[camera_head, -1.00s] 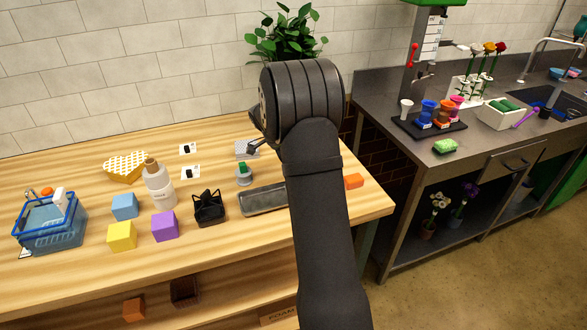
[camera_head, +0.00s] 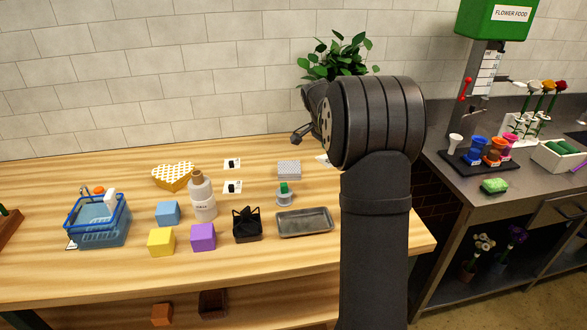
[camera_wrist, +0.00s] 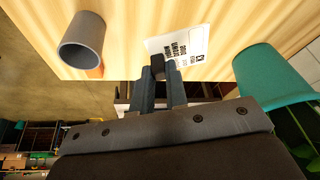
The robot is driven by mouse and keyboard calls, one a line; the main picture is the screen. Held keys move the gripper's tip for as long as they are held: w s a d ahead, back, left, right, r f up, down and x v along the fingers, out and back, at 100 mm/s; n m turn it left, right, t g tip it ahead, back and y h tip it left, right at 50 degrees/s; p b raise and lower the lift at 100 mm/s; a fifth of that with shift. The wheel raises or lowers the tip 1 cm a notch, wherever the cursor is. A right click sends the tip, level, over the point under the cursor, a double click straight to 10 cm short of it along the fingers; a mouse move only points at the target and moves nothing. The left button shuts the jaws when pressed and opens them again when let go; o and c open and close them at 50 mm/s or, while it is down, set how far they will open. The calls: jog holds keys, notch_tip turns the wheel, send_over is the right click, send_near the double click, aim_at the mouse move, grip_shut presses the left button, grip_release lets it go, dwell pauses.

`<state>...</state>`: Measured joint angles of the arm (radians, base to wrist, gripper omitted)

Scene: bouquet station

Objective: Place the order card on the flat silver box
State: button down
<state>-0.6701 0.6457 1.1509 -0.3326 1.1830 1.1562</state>
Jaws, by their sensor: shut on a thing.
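The order card (camera_wrist: 180,45) is white with dark print and shows at the fingertips in the wrist view. My gripper (camera_wrist: 158,72) is shut on its small black grip block. In the head view, a white card edge (camera_head: 322,159) shows beside my arm, probably this card; my fingertips are hidden there. The flat silver box (camera_head: 289,168), grey with a light pattern, lies on the wooden table left of my arm, with nothing on it. I cannot tell the card's height above the table.
Two similar cards (camera_head: 232,163) lie further left. A grey tray (camera_head: 305,222), a small pot with a green top (camera_head: 284,194) and a black bag (camera_head: 247,225) are in front of the box. In the wrist view, a grey cup (camera_wrist: 82,42) and teal pot (camera_wrist: 268,80) flank my gripper.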

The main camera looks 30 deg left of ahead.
jog(key=n, duration=0.1)
jog(key=w+a+r+n+y, duration=0.1)
jog(key=r+n, duration=0.1)
jog(key=n, duration=0.1)
jog(key=shift+w+a+t, duration=0.15)
jog(key=shift+a+t, duration=0.15)
jog(key=shift+a, duration=0.05)
send_over(299, 173)
jog(key=s, duration=0.2)
notch_tip(299, 173, down, 7)
jog(key=shift+w+a+f, duration=0.1)
jog(key=shift+w+f, duration=0.1)
jog(key=shift+f, duration=1.65)
jog(key=shift+f, duration=0.15)
jog(key=c, duration=1.4)
grip_release()
jog(key=shift+c, duration=0.2)
jog(key=v, duration=1.2)
jog(key=shift+d, duration=0.2)
